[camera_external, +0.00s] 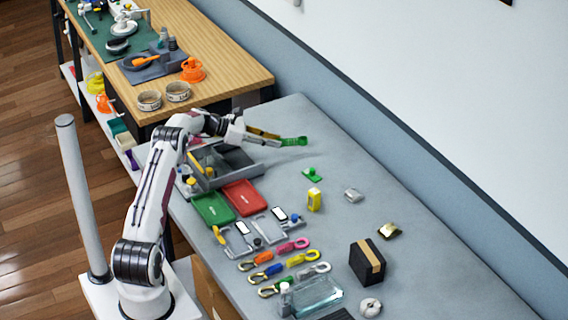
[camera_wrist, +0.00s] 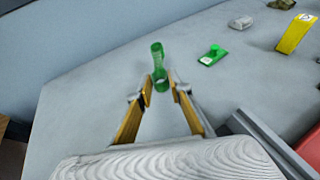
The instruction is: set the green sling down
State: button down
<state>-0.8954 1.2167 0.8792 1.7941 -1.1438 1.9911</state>
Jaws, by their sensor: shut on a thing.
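The green sling (camera_external: 295,141) is a short green strap with a loop at its end. My gripper (camera_external: 274,137) is shut on it, and the sling sticks out to the right of the fingertips over the grey table. In the wrist view the green sling (camera_wrist: 158,62) stands out ahead of the gold fingertips (camera_wrist: 161,84), with its lower part between them. A shadow lies on the table near it, so it seems held above the surface; the exact height is hard to tell.
A grey open bin (camera_external: 240,168) stands below my wrist. A green piece with a knob (camera_external: 312,174) and a yellow block (camera_external: 314,199) lie to the right. The table's far left corner (camera_external: 297,108) is clear.

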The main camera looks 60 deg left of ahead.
aim_at(272, 156)
jog(key=shift+f, duration=1.85)
jog(key=shift+f, duration=0.2)
jog(key=c, duration=1.8)
grip_release()
jog(key=shift+c, duration=0.2)
jog(key=shift+r, duration=0.2)
jog(key=shift+s+a+r, duration=0.1)
jog(key=shift+s, duration=0.05)
jog(key=v, duration=1.1)
jog(key=shift+s+r, duration=0.2)
jog(key=shift+s, duration=0.1)
